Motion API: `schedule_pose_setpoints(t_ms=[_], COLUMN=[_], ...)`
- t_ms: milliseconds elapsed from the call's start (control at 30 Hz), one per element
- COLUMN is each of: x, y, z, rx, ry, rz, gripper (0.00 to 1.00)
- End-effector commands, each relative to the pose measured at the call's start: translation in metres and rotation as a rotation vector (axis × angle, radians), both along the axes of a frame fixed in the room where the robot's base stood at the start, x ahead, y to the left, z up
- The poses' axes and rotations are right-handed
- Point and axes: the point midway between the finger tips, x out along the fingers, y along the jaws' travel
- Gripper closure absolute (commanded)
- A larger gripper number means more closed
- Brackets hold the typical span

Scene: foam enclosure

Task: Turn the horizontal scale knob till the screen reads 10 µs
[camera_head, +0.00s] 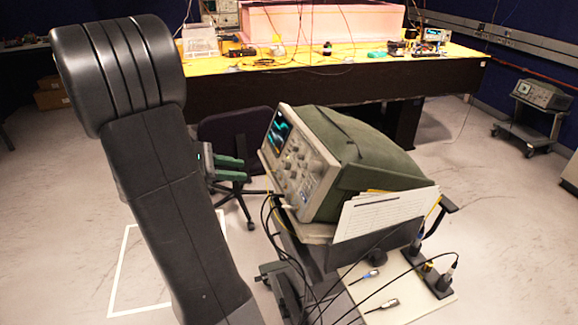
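The oscilloscope (350,150) sits on a cart in the middle, with a green cover over its body and its front panel turned to the left. Its lit screen (277,133) shows cyan traces; any time reading is too small to make out. Several knobs (293,165) sit on the panel beside the screen; I cannot tell which one is the horizontal scale knob. My gripper (244,169) is left of the panel, apart from it. Its two dark green fingers point right with a gap between them, open and empty. My arm hides the area behind it.
Papers (385,213) lean against the oscilloscope's side. Black cables (290,255) hang below its front. A dark office chair (235,135) stands behind the gripper. A long yellow-topped bench (350,58) spans the back. Another cart (530,132) stands far right. Open floor lies left.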

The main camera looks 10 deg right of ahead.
Motion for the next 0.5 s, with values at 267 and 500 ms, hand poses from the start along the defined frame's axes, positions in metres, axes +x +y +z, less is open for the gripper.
schedule_pose_setpoints(t_ms=[267,500], x=[0.005,0.010], y=[-0.022,-0.064], z=[-0.009,-0.026], rx=[-0.014,-0.012], ry=[0.005,0.004], rz=[0.006,0.004], gripper=[0.71,0.71])
